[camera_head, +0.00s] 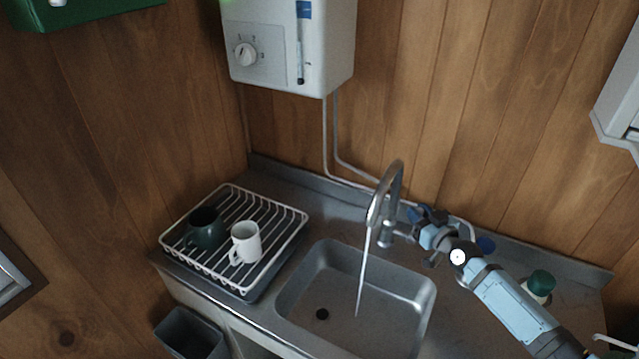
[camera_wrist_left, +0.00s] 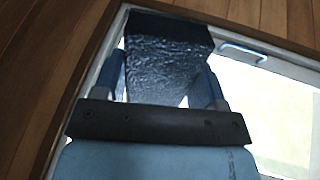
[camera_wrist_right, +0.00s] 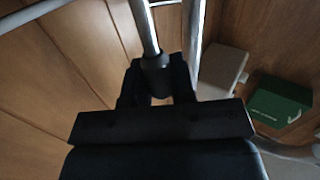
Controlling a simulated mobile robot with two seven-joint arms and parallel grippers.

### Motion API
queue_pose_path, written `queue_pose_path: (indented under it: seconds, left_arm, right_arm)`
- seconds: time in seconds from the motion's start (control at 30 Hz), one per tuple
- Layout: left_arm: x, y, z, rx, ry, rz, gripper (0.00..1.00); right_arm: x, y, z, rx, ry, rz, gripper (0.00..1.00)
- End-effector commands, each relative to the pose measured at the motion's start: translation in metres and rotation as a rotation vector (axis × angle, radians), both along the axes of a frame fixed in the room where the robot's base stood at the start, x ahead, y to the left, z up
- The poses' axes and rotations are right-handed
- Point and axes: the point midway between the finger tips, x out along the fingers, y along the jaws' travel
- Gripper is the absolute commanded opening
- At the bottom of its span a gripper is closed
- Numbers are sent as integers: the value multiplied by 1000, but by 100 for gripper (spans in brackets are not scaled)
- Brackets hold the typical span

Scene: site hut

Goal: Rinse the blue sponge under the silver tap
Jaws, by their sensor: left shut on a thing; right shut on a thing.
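The silver tap (camera_head: 397,185) arches over the steel sink (camera_head: 300,290), and a thin stream of water (camera_head: 363,270) runs from its spout into the basin. My right gripper (camera_head: 418,232) is at the tap's right side, shut on what looks like its lever. In the right wrist view my right gripper (camera_wrist_right: 160,88) has a short dark cylinder (camera_wrist_right: 156,68) on a metal rod between its fingers. My left gripper (camera_wrist_left: 166,92) shows only in its wrist view, shut on a dark block (camera_wrist_left: 165,55), seemingly the blue sponge in shadow. It is outside the head view.
A white dish rack (camera_head: 285,212) left of the sink holds a dark green mug (camera_head: 205,232) and a white mug (camera_head: 246,243). A green-capped bottle (camera_head: 541,285) and a small blue item (camera_head: 486,244) stand right of the sink. A water heater (camera_head: 290,45) hangs above.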

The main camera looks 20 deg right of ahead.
Motion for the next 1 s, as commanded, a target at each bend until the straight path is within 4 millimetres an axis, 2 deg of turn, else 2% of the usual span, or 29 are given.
queue_pose_path:
  seconds: [0.03,0.1,0.47,0.5,0.57,0.6,0.87,1.0]
  left_arm:
    - [0,0,12,0,0,0,43]
    - [0,0,15,0,0,0,43]
    - [0,0,15,0,0,0,43]
    - [0,0,15,0,0,0,43]
    - [0,0,15,0,0,0,43]
    - [0,0,15,0,0,0,43]
    - [0,0,14,0,0,0,43]
    - [0,0,13,0,0,0,43]
  right_arm:
    - [2,-2,6,18,19,1,0]
    - [4,-4,5,41,37,1,0]
    - [5,-6,1,64,49,1,0]
    - [5,-6,1,65,49,0,32]
    - [5,-6,1,64,49,0,46]
    - [5,-6,1,63,49,0,49]
    - [4,-6,1,62,50,1,49]
    - [-6,-6,0,61,52,0,49]
